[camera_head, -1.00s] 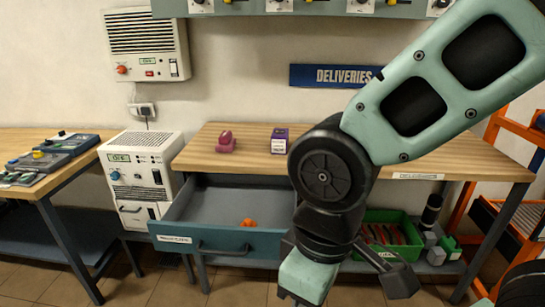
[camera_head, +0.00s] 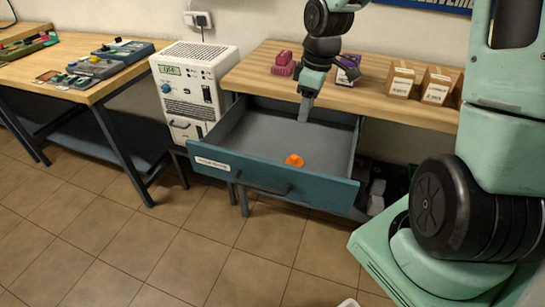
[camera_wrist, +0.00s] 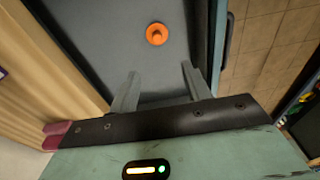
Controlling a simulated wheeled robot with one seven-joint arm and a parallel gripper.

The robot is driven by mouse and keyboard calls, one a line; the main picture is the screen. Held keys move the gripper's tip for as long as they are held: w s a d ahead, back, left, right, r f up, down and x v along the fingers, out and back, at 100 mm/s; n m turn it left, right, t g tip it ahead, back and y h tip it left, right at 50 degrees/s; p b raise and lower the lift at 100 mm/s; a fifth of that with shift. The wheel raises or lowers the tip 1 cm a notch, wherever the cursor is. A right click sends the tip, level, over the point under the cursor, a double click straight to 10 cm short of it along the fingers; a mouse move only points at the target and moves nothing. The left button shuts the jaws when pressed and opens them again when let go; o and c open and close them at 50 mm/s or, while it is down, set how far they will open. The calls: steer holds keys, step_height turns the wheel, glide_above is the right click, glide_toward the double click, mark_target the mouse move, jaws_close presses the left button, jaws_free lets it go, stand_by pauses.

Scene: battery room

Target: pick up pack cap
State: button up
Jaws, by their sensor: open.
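The pack cap appears to be the small round orange piece (camera_head: 294,160) lying on the floor of the open drawer (camera_head: 272,178), near its front panel. In the wrist view it is a flat orange disc with a raised knob (camera_wrist: 157,34), ahead of the fingers and centred slightly left. My gripper (camera_head: 304,112) points down over the back part of the drawer, above and behind the orange piece. In the wrist view, both fingers (camera_wrist: 160,82) are spread with nothing between them. The orange piece is fully visible and apart from the gripper.
The wooden bench (camera_head: 385,98) is behind and above the drawer, with a pink object (camera_head: 284,64), a purple box (camera_head: 347,70) and cardboard boxes (camera_head: 402,80). A white power unit (camera_head: 192,84) stands left of the drawer.

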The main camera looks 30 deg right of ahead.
steer(key=b, duration=0.3)
glide_above(295, 156)
steer(key=f, duration=1.2)
steer(key=shift+s+d+f, duration=0.15)
steer(key=shift+s+d, duration=0.05)
steer(key=shift+d, duration=0.05)
steer(key=shift+w+a+f, duration=0.1)
steer(key=shift+a+f, duration=0.05)
steer(key=shift+f, duration=1.2)
steer(key=shift+a+f, duration=0.15)
steer(key=shift+f, duration=1.15)
jaws_close()
